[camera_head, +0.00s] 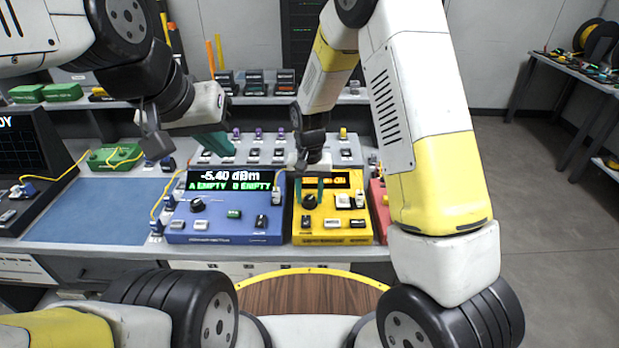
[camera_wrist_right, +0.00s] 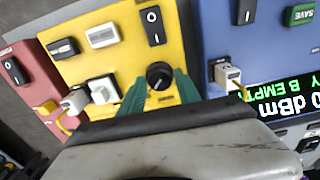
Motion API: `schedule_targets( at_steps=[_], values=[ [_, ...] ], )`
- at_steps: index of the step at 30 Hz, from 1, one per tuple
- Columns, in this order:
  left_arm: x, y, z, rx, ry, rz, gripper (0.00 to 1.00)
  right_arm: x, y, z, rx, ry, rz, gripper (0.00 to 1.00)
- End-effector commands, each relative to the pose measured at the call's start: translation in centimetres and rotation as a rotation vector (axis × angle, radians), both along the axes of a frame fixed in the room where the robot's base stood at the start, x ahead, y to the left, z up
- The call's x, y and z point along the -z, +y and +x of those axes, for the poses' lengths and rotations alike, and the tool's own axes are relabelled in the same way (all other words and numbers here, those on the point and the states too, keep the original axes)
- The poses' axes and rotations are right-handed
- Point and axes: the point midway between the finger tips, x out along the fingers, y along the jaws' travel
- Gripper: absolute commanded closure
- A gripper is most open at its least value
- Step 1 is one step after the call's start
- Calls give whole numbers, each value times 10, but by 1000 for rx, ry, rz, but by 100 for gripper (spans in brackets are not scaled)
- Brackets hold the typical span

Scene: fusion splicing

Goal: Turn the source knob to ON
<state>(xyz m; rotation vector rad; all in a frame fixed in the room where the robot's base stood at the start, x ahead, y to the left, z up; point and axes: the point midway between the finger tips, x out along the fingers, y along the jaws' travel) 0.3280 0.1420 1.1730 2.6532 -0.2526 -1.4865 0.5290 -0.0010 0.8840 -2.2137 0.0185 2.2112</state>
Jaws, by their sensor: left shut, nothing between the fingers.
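The source is a yellow box (camera_head: 318,232) in the middle of the bench, with a small orange-lit display and a round black knob (camera_head: 309,201). In the right wrist view the knob (camera_wrist_right: 160,76) faces the camera. My right gripper (camera_head: 309,188) is over it, and in the wrist view its green fingers (camera_wrist_right: 160,84) stand on both sides of the knob. I cannot tell whether they touch it. My left gripper (camera_head: 217,145) is shut and empty, above the back of the blue meter. The orange display text is partly hidden and too small to read.
The blue meter (camera_head: 219,224) stands left of the source and reads -5.40 dBm. A red box (camera_head: 380,210) is right of the source, partly behind my right arm. Cables and connectors plug into the boxes. A blue mat (camera_head: 95,212) lies clear on the left.

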Motion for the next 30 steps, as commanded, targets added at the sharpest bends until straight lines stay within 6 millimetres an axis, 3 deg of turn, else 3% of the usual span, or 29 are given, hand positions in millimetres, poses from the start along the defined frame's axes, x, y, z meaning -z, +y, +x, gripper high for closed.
schedule_targets(
  at_steps=[13,24,30],
  values=[
    [0,0,0,0,0,0,100,-5,0,0,-2,-1,1,46],
    [0,0,0,0,0,0,100,-63,0,1,-1,-3,1,46],
    [0,0,0,0,0,0,100,-78,0,0,-1,0,0,46]
  ],
)
